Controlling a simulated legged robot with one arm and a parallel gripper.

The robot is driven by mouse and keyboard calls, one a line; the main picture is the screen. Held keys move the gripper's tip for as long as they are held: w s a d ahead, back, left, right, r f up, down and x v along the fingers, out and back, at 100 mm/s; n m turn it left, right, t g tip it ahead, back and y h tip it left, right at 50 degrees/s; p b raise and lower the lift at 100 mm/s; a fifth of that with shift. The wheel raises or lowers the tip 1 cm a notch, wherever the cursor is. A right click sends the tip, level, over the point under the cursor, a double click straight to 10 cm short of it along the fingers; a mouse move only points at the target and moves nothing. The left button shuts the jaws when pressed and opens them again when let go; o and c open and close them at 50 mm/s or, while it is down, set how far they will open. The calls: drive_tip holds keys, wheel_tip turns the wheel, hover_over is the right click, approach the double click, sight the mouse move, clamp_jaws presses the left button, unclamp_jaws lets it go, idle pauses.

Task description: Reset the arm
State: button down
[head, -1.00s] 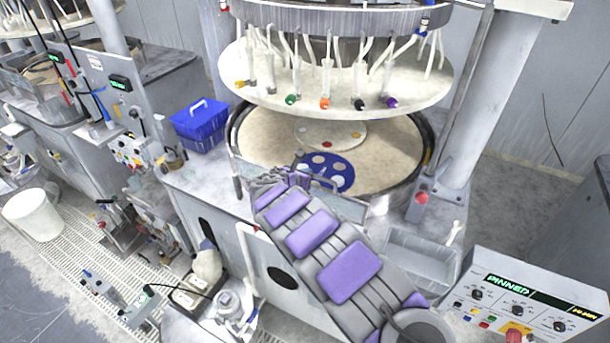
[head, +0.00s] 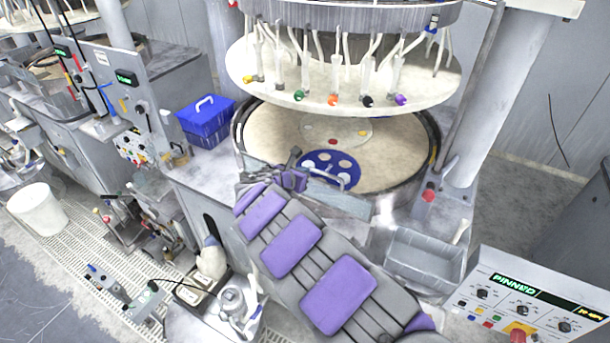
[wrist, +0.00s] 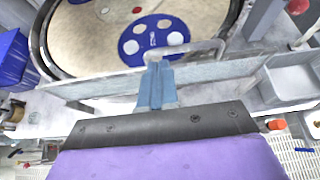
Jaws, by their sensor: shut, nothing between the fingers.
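My arm, grey with purple pads, reaches from the bottom of the head view toward the polishing machine's front edge. My gripper (wrist: 158,72) shows in the wrist view as two blue-grey fingers closed together with nothing between them. The fingertips overlap the picture of the platen's front wall, just below the blue carrier disc (wrist: 152,36). I cannot tell whether they touch the wall. In the head view the fingers are hard to make out near the platen's rim.
A blue caddy (head: 206,121) stands left of the platen. The upper plate (head: 300,85) with hoses hangs over it. A grey sink (head: 425,260) and a control panel (head: 530,300) are at right. A white bucket (head: 40,215) stands on the left floor.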

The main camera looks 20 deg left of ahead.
drive_tip(key=s+r, duration=0.3)
drive_tip(key=r, duration=0.2)
drive_tip(key=shift+s+d+r, duration=0.2)
